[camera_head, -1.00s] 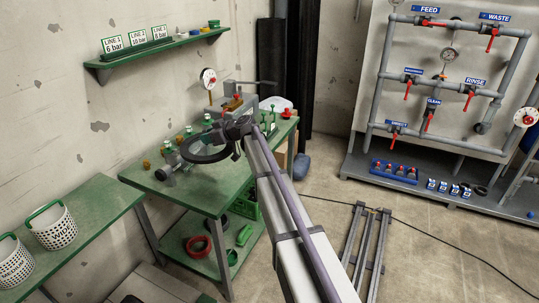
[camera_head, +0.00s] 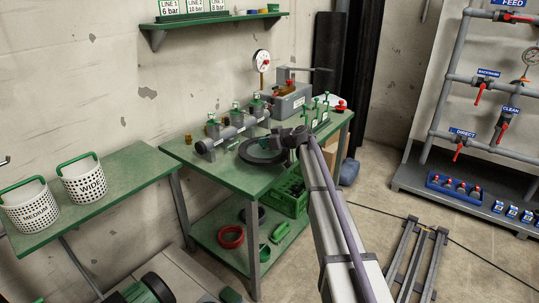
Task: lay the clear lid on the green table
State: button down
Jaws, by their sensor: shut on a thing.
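The clear lid (camera_head: 262,151) shows as a round disc with a dark rim and a see-through middle. My gripper (camera_head: 286,139) is shut on its right edge. The lid looks flat, over the middle of the green table (camera_head: 218,180), just in front of the grey pipe with valves. I cannot tell whether it touches the tabletop or hangs a little above it. My gripper's fingers are small and partly hidden by the wrist.
A grey pipe assembly (camera_head: 228,132) and a grey box (camera_head: 291,101) stand behind the lid. A green crate (camera_head: 288,197) and red ring (camera_head: 231,237) are on the lower shelf. White baskets (camera_head: 84,181) stand on the left bench. The tabletop's front left is clear.

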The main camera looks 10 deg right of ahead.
aim_at(267, 150)
notch_tip(267, 150, down, 4)
jog(key=b, duration=0.3)
jog(key=shift+r, duration=0.35)
jog(key=shift+f, duration=0.2)
jog(key=c, duration=0.7)
grip_release()
jog(key=shift+c, duration=0.2)
jog(key=shift+r, duration=0.25)
jog(key=p+v, duration=0.5)
jog(key=v, duration=0.6)
jog(key=s+a+f+m+g+h, duration=0.1)
jog(key=s+a+f+g, duration=0.15)
jog(key=s, duration=0.55)
jog(key=s+a+f+m+g+h, duration=0.1)
jog(key=s+a+f+g, duration=0.15)
jog(key=s, duration=0.45)
jog(key=s+a+f+m+g+h, duration=0.1)
jog(key=s+a+f, duration=0.15)
jog(key=s, duration=0.55)
jog(key=s+d+f+m+g+h, duration=0.1)
jog(key=s+m+g+h, duration=0.15)
jog(key=s, duration=0.65)
jog(key=s+f+m+g+h, duration=0.2)
jog(key=s+m+h, duration=0.15)
jog(key=s, duration=0.55)
notch_tip(267, 150, up, 17)
jog(key=p, duration=1.6)
jog(key=shift+w+p, duration=0.25)
jog(key=shift+p, duration=0.1)
